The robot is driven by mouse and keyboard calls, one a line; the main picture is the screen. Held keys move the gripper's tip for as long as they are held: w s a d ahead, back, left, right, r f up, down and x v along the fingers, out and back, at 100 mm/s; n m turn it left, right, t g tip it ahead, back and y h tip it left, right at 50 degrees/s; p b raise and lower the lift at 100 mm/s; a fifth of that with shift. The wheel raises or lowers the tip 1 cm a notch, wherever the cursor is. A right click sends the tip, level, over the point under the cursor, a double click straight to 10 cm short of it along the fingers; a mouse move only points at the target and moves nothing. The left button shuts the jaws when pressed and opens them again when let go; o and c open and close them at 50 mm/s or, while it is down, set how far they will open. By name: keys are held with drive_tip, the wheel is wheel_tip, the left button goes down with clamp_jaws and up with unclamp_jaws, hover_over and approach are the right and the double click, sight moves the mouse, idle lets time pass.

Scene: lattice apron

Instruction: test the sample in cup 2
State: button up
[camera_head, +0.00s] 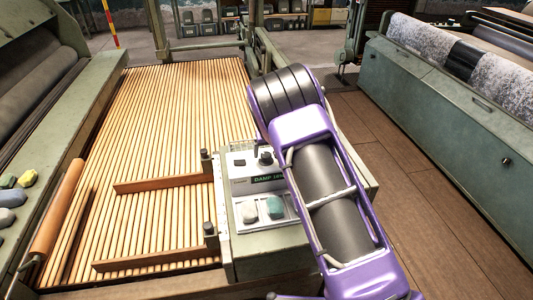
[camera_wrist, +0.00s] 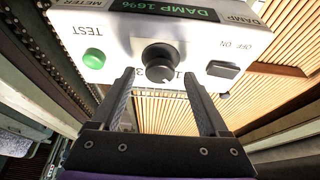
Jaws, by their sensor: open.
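The damp meter (camera_wrist: 215,45) is a pale box with a green display that seems to read DAMP 16%. It carries a green TEST button (camera_wrist: 94,58), a black dial (camera_wrist: 160,60) with a 3 and a 1 legible by it, and a black on-off switch (camera_wrist: 222,69). My gripper (camera_wrist: 158,75) is open, its fingers on either side of the dial's lower part; contact cannot be told. In the head view the meter (camera_head: 240,160) stands on a green console, a pale lump (camera_head: 250,212) and a teal lump (camera_head: 275,207) in front. My arm hides the right side; cup numbers are not readable.
A slatted wooden lattice (camera_head: 170,110) fills the left, with brown rails (camera_head: 155,262) across it near the console. Coloured lumps (camera_head: 12,196) lie on the left ledge. A green machine (camera_head: 440,90) stands at right beyond clear plank floor (camera_head: 400,150).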

drive_tip(key=shift+w+f, duration=0.2)
drive_tip(key=shift+f, duration=0.25)
clamp_jaws()
drive_tip(key=shift+a, duration=0.1)
drive_tip(key=m+h, duration=0.1)
drive_tip(key=m, duration=0.2)
drive_tip(key=shift+a+m+p, duration=0.15)
drive_tip(key=shift+m+p, duration=0.15)
drive_tip(key=shift+a+m+h+b, duration=0.15)
drive_tip(key=shift+m+h+b, duration=0.8)
drive_tip(key=shift+m, duration=1.65)
drive_tip(key=shift+h, duration=0.25)
